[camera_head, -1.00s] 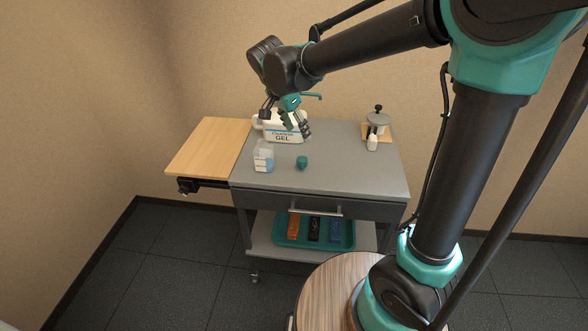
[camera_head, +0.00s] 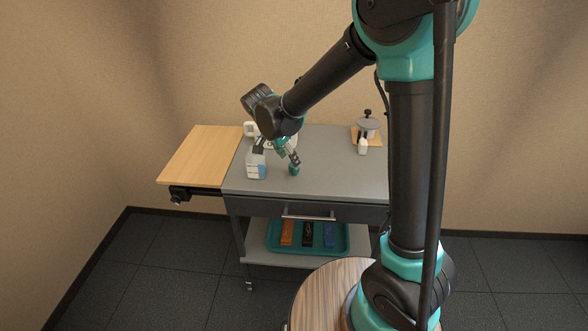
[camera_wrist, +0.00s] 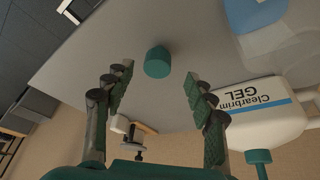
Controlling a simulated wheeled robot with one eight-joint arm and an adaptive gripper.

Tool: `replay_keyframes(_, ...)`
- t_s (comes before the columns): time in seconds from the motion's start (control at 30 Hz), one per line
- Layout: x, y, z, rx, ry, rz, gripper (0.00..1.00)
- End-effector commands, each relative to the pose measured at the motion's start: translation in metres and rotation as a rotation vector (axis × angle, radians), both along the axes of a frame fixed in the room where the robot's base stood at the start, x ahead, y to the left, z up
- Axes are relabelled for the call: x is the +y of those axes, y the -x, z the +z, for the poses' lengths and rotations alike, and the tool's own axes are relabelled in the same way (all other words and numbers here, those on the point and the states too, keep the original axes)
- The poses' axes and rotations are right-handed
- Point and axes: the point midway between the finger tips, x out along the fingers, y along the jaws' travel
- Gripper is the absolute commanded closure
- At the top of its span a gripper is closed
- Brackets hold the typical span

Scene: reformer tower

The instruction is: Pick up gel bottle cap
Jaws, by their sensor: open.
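The gel bottle cap is a small teal-green cylinder. It stands on the grey cart top in the wrist view (camera_wrist: 158,62), ahead of the gap between my fingers. In the head view the cap (camera_head: 294,169) is just below my gripper (camera_head: 275,151), close to one fingertip. My gripper (camera_wrist: 162,92) is open and empty, with its two dark green-padded fingers spread wide.
A small white bottle (camera_head: 363,146) stands by a wooden-based stand (camera_head: 369,126) at the back right. A wooden side leaf (camera_head: 205,154) is at left. The cart top's right half is mostly clear.

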Motion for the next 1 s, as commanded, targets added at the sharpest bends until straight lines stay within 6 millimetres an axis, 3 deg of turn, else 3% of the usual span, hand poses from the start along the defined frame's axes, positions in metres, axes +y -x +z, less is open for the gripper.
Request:
replay_keyframes(0.4,-0.017,-0.012,-0.043,0.0,0.0,0.0,0.44)
replay_keyframes(0.7,-0.019,-0.013,-0.048,0.0,0.0,0.001,0.44)
replay_keyframes(1.0,-0.019,-0.013,-0.047,0.0,0.0,0.001,0.8)
